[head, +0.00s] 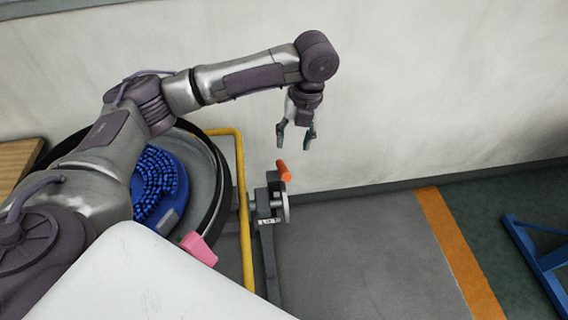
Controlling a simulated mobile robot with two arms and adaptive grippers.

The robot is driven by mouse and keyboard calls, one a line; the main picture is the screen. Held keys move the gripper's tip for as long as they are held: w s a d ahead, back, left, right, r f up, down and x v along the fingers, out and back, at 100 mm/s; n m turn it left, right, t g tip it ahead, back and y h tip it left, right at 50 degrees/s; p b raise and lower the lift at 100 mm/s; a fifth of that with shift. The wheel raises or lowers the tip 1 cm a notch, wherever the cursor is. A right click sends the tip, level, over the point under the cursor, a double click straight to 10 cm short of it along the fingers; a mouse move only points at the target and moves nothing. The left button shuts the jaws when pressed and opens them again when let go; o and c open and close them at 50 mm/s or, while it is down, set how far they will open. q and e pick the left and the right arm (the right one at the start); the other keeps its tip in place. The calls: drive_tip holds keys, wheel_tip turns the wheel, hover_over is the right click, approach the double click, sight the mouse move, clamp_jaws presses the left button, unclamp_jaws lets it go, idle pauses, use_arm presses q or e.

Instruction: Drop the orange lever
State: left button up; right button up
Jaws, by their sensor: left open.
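The orange lever (284,171) sticks up from a dark metal mechanism with a round disc, beside a yellow rail. It looks tilted, with its upper end toward the wall. My left gripper (297,143) is above the lever in the picture, fingers pointing down. Its two fingers are apart with nothing between them. It appears clear of the lever, though the exact depth gap is hard to judge. My right gripper is not in view.
A yellow rail (243,210) runs beside a round dark-rimmed tank holding a blue bristled brush (158,185). A pink piece (198,248) is near the rail. A blue metal frame (540,262) stands at right. The grey floor (360,250) between is clear. A pale wall is behind.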

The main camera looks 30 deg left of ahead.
use_arm(q)
hover_over(287, 171)
drive_tip(key=d, duration=0.1)
wheel_tip(287, 171, down, 5)
drive_tip(key=shift+r+p, duration=0.2)
drive_tip(key=shift+p, duration=0.15)
drive_tip(key=f, duration=0.3)
drive_tip(key=shift+w+a+f, duration=0.1)
drive_tip(key=shift+a+f, duration=0.25)
drive_tip(key=shift+a, duration=0.05)
wheel_tip(287, 171, down, 3)
drive_tip(key=shift+a+f+p, duration=0.15)
drive_tip(key=shift+p, duration=0.25)
drive_tip(key=shift+f, duration=0.3)
drive_tip(key=shift+a+f, duration=0.1)
drive_tip(key=shift+f, duration=0.15)
drive_tip(key=c, duration=0.6)
clamp_jaws()
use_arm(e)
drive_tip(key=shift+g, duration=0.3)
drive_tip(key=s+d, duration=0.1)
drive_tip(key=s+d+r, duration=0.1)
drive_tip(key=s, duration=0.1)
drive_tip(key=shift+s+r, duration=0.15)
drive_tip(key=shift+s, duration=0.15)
